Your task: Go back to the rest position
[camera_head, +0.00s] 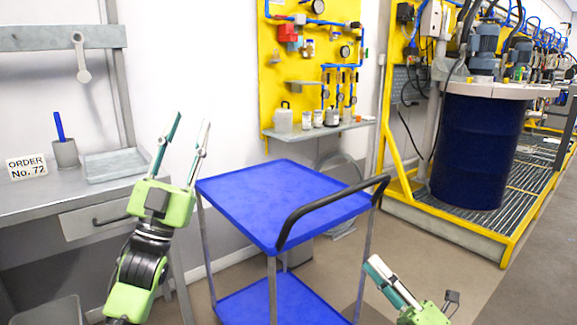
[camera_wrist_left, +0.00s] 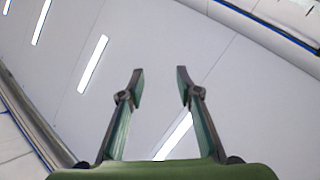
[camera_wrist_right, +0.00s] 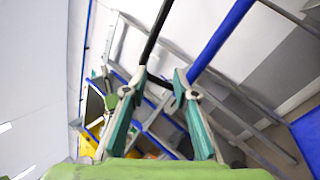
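My left gripper (camera_head: 190,122) points up in front of the white wall, left of the blue cart. Its two fingers are spread with nothing between them. In the left wrist view, the left gripper (camera_wrist_left: 160,70) is open against a pale ceiling with light strips. My right gripper (camera_head: 376,264) is low at the right of the cart, tilted to the upper left. In the right wrist view, the right gripper (camera_wrist_right: 160,76) has a gap between its fingertips. A black bar, apparently the cart handle, shows behind that gap; I see no grip on it.
The blue cart (camera_head: 265,190) stands in the middle, its black handle (camera_head: 330,208) on the right. A grey workbench (camera_head: 30,205) with an order sign and a tray (camera_head: 113,165) is at the left. Floor is clear at the lower right.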

